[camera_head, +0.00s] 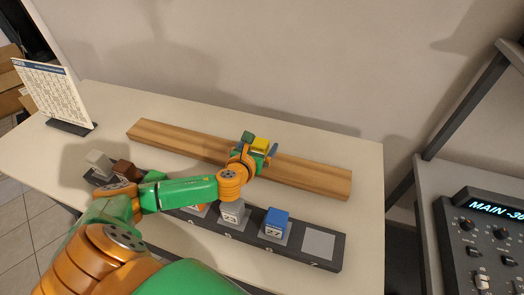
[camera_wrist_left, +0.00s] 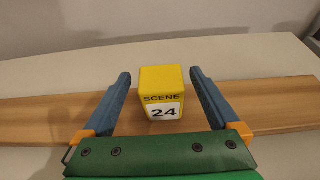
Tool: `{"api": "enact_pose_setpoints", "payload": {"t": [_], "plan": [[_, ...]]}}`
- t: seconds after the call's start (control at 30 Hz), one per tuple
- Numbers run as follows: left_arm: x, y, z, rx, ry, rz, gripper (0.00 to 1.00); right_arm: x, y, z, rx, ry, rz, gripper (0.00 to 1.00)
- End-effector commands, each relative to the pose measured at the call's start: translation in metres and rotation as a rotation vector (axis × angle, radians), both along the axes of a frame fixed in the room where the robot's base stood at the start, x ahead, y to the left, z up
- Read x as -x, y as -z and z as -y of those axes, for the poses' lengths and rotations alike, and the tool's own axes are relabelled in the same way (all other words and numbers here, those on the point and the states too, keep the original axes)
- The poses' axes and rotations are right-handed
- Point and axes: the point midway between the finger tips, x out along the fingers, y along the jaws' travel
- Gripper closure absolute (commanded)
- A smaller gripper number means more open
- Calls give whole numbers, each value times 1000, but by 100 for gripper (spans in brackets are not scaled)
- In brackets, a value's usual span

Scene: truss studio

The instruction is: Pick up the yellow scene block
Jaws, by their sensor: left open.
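The yellow scene block (camera_head: 260,144) sits on a long wooden plank on the table. My left gripper (camera_head: 258,149) reaches over the plank from the near side. In the left wrist view my left gripper (camera_wrist_left: 158,82) is open, with one blue finger on each side of the block and a visible gap on both sides. Nothing is held. My right gripper is in neither view.
The wooden plank (camera_head: 310,182) crosses the table (camera_head: 353,153). A dark rack (camera_head: 328,262) in front holds several blocks, including a grey one (camera_head: 232,213) and a blue one (camera_head: 275,224), and an empty pale square. A calendar (camera_head: 53,92) stands far left; a control console (camera_head: 484,240) is right.

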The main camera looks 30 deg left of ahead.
Motion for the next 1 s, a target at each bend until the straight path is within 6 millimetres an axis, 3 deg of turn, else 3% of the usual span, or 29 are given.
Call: {"api": "enact_pose_setpoints", "payload": {"t": [0.2,0.43,0.7,0.8,1.0], "plan": [[-27,15,-5,1,0,0,5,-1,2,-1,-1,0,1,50],[-29,16,-6,0,1,-2,5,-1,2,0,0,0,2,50],[-29,15,-6,1,1,-2,78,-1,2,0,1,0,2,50],[-29,15,-6,1,1,-2,100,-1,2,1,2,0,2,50],[-29,15,-6,1,1,-1,100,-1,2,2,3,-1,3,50]]}}
